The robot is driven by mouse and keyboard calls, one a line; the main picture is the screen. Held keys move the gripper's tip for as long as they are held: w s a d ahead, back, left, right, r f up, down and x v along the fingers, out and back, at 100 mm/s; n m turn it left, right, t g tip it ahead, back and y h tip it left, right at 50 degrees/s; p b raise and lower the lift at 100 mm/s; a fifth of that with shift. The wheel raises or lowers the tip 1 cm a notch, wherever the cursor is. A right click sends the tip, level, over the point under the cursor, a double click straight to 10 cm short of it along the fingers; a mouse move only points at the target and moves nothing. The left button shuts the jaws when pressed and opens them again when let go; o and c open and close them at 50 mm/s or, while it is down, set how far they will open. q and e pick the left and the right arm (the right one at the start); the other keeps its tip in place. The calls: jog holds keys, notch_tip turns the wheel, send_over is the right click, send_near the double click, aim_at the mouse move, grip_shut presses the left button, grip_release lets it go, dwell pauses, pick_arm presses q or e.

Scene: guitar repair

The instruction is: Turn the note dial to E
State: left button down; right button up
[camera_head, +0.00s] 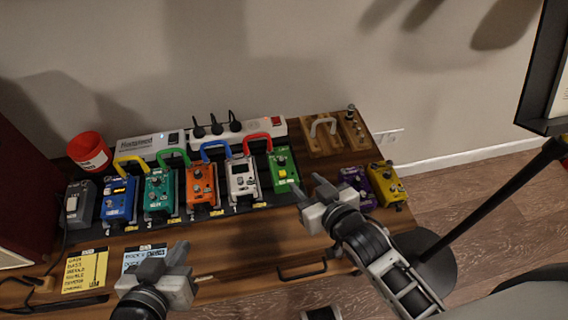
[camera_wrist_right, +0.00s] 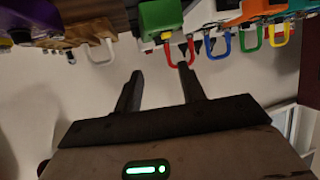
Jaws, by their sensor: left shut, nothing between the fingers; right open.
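A row of pedals with small knobs stands on the wooden cabinet top in the head view: blue (camera_head: 118,200), teal (camera_head: 159,191), orange (camera_head: 201,187), white with a dark window (camera_head: 242,178) and green (camera_head: 282,168). The lettering is too small to tell which dial is the note dial. My right gripper (camera_head: 310,191) is open and empty, just right of and in front of the green pedal. Its fingers also show in the right wrist view (camera_wrist_right: 159,82), apart from the green pedal (camera_wrist_right: 161,18). My left gripper (camera_head: 168,251) is shut and empty, in front of the row.
A purple pedal (camera_head: 354,178) and a yellow pedal (camera_head: 388,186) stand right of my right gripper. A wooden box with a handle (camera_head: 322,139) and a power strip (camera_head: 258,127) are behind. A red cup (camera_head: 89,151) stands at left. Yellow (camera_head: 86,270) and blue notes lie in front.

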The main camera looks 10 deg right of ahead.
aim_at(282, 160)
jog(key=b+x, duration=0.2)
jog(key=x, duration=0.9)
jog(key=shift+w+f, duration=0.15)
grip_shut()
